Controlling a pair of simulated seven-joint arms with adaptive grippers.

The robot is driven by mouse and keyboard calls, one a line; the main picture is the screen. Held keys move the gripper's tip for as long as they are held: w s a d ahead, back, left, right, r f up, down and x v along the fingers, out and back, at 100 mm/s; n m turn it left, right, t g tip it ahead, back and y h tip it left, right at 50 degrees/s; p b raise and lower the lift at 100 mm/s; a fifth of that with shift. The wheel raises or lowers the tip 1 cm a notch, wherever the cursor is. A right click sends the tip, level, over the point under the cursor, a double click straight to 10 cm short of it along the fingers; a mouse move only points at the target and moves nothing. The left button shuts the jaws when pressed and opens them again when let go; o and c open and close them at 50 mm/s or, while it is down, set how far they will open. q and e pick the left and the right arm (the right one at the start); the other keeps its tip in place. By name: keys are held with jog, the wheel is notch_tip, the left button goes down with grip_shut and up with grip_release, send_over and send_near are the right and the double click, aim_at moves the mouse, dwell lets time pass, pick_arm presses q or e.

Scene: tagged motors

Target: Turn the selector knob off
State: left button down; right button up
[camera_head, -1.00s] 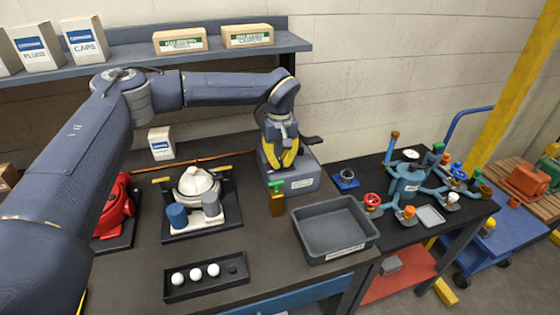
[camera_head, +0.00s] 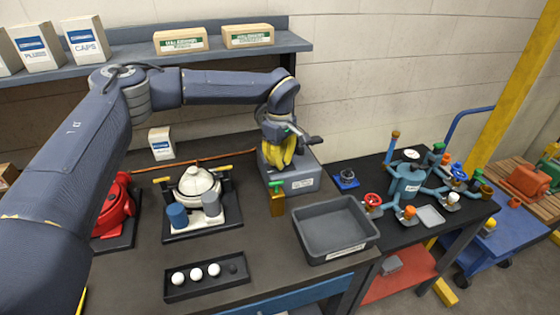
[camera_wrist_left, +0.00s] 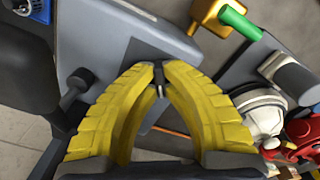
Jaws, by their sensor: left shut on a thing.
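The selector knob (camera_wrist_left: 158,82) is a small dark piece with a pale end between my fingertips in the left wrist view. It sits on top of the grey box (camera_head: 303,184) with a white label, at the back right of the bench. My left gripper (camera_head: 279,163), with yellow fingers, points down over the box and is shut on the knob. The fingers (camera_wrist_left: 158,78) meet around it in the left wrist view. In the head view the fingers hide the knob. My right gripper is not in view.
A padlock-like brass block with a green top (camera_head: 277,198) stands in front of the box. A grey tray (camera_head: 335,250) lies to its right. A white motor (camera_head: 197,184) and a red motor (camera_head: 117,215) stand left. A side bench holds teal piping (camera_head: 408,184).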

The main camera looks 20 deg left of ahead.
pick_arm(q)
jog(key=n, duration=0.5)
jog(key=shift+s+n, duration=0.1)
jog(key=shift+n, duration=0.2)
jog(key=n, duration=0.5)
jog(key=shift+s+n, duration=0.1)
jog(key=shift+n, duration=0.5)
jog(key=c, duration=1.5)
grip_release()
notch_tip(320, 180, up, 12)
